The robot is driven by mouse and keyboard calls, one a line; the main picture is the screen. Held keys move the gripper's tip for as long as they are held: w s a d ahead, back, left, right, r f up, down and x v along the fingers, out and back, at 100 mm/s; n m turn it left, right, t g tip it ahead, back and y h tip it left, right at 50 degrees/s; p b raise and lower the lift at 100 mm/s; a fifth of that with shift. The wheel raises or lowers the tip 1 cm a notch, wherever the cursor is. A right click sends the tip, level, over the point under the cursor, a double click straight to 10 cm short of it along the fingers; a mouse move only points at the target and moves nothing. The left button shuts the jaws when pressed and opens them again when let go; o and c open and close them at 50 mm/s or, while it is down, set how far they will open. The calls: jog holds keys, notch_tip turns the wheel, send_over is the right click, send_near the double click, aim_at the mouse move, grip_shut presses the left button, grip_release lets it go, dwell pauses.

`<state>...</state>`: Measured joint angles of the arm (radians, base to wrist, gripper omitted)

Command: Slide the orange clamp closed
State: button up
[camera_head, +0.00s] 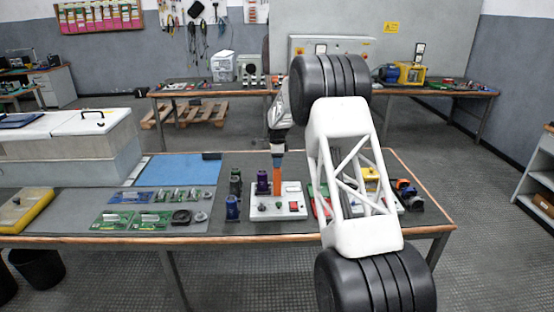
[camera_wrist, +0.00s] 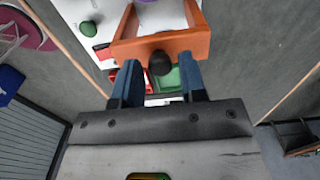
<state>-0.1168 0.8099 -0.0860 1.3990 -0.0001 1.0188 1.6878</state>
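The orange clamp (camera_wrist: 120,48) is a square-cornered frame with a black knob (camera_wrist: 160,63) on its near bar. In the head view the clamp (camera_head: 277,182) stands on a white base (camera_head: 262,212), beside a purple cylinder (camera_head: 262,181). My gripper (camera_wrist: 159,76) has its blue fingers apart, one on each side of the knob, with gaps visible. In the head view my gripper (camera_head: 278,159) is directly above the clamp, and its fingertips are too small to make out.
The white base carries a green button (camera_wrist: 89,28) and a red switch (camera_head: 293,206). Dark and blue cylinders (camera_head: 232,207) stand to its left, near green circuit boards (camera_head: 135,219). My arm hides part of the table to the right. A blue mat (camera_head: 180,170) has free room.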

dwell(0.8)
jog(key=shift+f, duration=0.1)
grip_shut()
jog(key=shift+a, duration=3.45)
jog(key=shift+o, duration=0.2)
grip_release()
